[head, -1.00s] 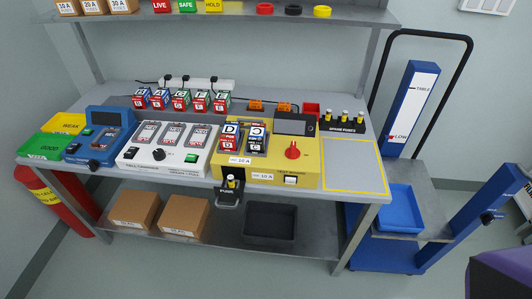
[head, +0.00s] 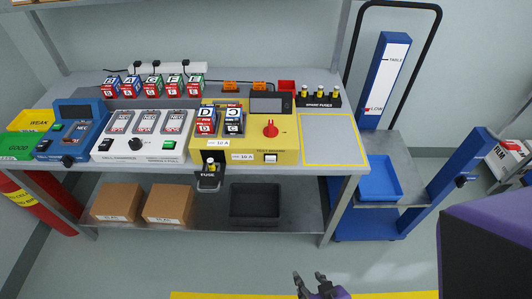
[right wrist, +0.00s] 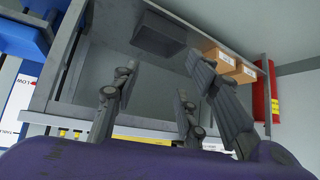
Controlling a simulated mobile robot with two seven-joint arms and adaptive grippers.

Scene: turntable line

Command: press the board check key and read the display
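The yellow test board unit (head: 284,146) stands on the workbench with two blocks, marked D and what looks like C, set in its left part. A small pale key (head: 270,157) is on its front face beside small lettering that seems to read TEST BOARD. A display (head: 269,105) at its top right looks dark, with no legible reading. A red knob (head: 270,129) sits below the display. My right gripper (head: 308,276) is low in front of the bench, well away from the key. Its fingers are apart and empty, also in the right wrist view (right wrist: 163,68). My left gripper is out of view.
A white unit (head: 101,151) and a blue meter (head: 57,146) stand left of the board. A yellow-outlined bare area (head: 333,138) lies right of it. A fuse holder (head: 209,181) juts from the bench front. A blue trolley (head: 410,180) stands at the right.

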